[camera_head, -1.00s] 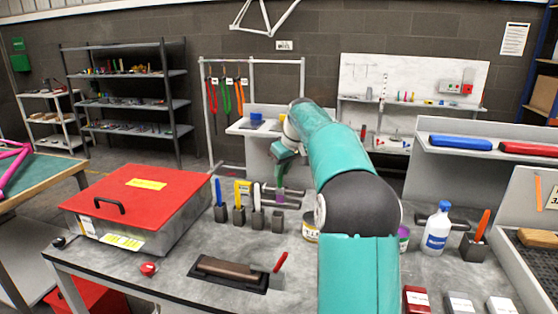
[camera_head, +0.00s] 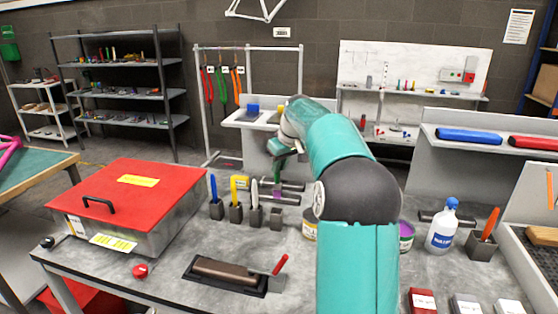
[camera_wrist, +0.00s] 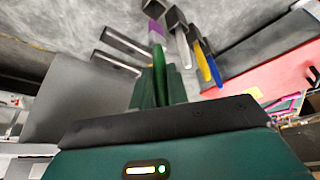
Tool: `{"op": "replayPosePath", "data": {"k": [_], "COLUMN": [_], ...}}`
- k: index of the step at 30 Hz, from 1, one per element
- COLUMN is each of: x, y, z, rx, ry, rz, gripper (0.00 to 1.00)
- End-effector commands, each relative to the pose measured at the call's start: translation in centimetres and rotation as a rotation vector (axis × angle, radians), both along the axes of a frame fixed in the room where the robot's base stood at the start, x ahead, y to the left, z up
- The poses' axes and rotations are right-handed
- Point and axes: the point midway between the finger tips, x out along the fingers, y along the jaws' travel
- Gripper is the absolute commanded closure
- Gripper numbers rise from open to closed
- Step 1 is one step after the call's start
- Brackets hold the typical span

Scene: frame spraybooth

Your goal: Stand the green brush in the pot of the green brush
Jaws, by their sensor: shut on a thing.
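The green brush (camera_wrist: 159,66) is held between the jaws of my gripper (camera_wrist: 157,90), with its purple end (camera_wrist: 156,33) pointing away from the jaws. In the head view my gripper (camera_head: 279,170) is above the right end of a row of small dark pots, with the purple end below it. The rightmost pot (camera_head: 276,218) holds no brush and is under the purple end. It also shows in the wrist view (camera_wrist: 153,9), just beyond that end. I cannot tell whether the brush touches the pot; it appears above it.
Pots with a blue brush (camera_head: 214,188), a yellow brush (camera_head: 234,190) and a white brush (camera_head: 254,192) stand close to the left. Dark horizontal bars (camera_head: 288,200) lie behind.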

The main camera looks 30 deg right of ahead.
Motion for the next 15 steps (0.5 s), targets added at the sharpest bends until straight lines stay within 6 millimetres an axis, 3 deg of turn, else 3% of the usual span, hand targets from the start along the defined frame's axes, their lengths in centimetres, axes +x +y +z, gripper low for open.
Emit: {"op": "replayPosePath", "data": {"k": [15], "x": [0.4], "y": [-0.1], "z": [-4.0], "rx": [0.003], "ry": [0.003], "rz": [0.000], "gripper": [1.00]}}
